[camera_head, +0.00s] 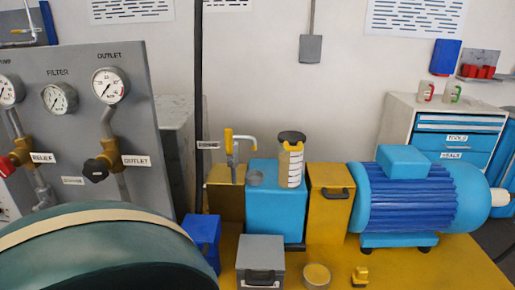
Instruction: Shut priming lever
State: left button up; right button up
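A clear bottle with a dark and yellow cap (291,160) stands on the blue block, just right of the lever. Neither my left gripper nor my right gripper is in view.
A large dark green vessel (110,255) fills the lower left. A grey gauge panel (100,90) stands behind it. A blue motor (415,195) sits on the yellow base (440,265) at right. A grey box (260,258) and a round yellow tin (316,275) stand in front of the pump.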

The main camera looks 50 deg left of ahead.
aim_at(227, 131)
jog(key=u, duration=1.85)
jog(key=i+l, duration=0.1)
jog(key=l, duration=0.2)
jog(key=i+l, duration=0.1)
jog(key=l, duration=0.2)
